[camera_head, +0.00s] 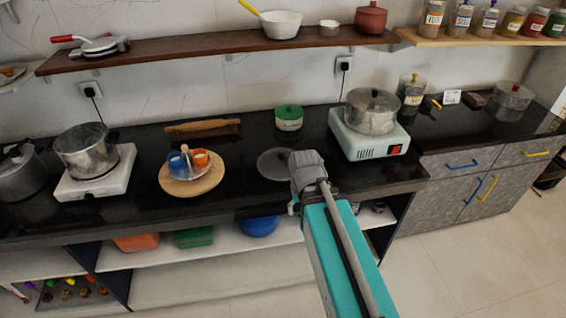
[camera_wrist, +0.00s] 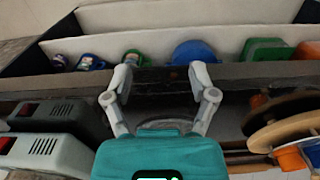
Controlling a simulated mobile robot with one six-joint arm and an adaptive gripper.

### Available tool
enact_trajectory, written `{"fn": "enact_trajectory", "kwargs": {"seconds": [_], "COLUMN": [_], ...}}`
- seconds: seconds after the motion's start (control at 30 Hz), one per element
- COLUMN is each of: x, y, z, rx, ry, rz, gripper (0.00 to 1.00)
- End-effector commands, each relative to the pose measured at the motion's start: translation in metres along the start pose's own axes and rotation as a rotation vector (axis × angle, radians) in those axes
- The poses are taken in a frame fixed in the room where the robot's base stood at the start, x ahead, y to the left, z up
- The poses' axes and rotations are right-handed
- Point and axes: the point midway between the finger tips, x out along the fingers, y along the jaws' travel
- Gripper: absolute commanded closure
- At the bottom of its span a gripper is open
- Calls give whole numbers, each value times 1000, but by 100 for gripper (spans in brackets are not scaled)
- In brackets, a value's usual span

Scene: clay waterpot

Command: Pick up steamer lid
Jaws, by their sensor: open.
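The steamer lid (camera_head: 272,164), a round dark see-through lid with a pale rim, lies on the black counter left of my arm's end in the head view. In the wrist view the lid (camera_wrist: 165,112) shows dimly behind and between my fingers, partly hidden by the teal gripper body. My gripper (camera_wrist: 162,78) is open, with its two grey fingers spread and nothing held between them. In the head view my gripper is mostly hidden by my arm, near the counter's front edge and just right of the lid. I cannot tell whether it touches the lid.
A steel pot (camera_head: 371,112) on a white stove (camera_head: 362,142) stands right of the lid. A green-lidded pot (camera_head: 289,120) is behind it. A round wooden board (camera_head: 205,182) with blue and orange cups is to the left. Below the counter is an open shelf (camera_head: 200,262) with bowls.

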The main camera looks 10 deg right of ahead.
Motion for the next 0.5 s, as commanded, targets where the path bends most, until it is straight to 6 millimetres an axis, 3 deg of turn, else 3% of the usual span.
{"fn": "enact_trajectory", "kwargs": {"seconds": [0.27, 0.5], "x": [-21, -52], "y": [-7, -7], "z": [-50, -129], "rx": [176, 510], "ry": [0, 0], "rz": [0, 0], "gripper": [24, 24]}}
